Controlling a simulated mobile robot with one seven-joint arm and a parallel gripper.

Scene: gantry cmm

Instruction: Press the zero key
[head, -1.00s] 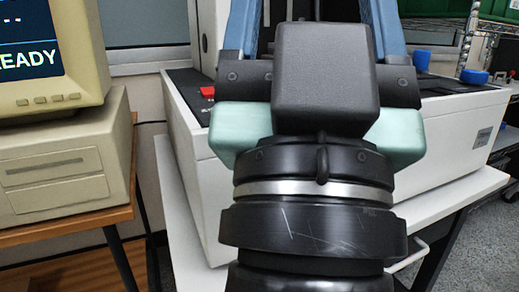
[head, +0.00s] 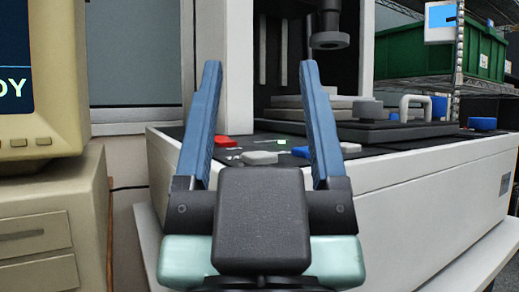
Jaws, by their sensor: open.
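My gripper (head: 260,70) is open and empty, its two blue fingers pointing up the picture, in front of the measuring machine. Between and beyond the fingers is the machine's dark front panel. A red key (head: 226,141) shows just right of the left finger. A light grey key (head: 259,157) lies between the fingers, and another pale key (head: 350,148) shows just right of the right finger. No label is readable, so I cannot tell which is the zero key. I cannot see any contact between the fingers and the keys.
The machine's white base (head: 420,178) fills the middle and right. Its black probe head (head: 328,38) hangs above. A grey plate with a white handle (head: 414,104) sits behind the panel. A beige computer (head: 40,165) stands at the left; a green bin (head: 410,55) is at back right.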

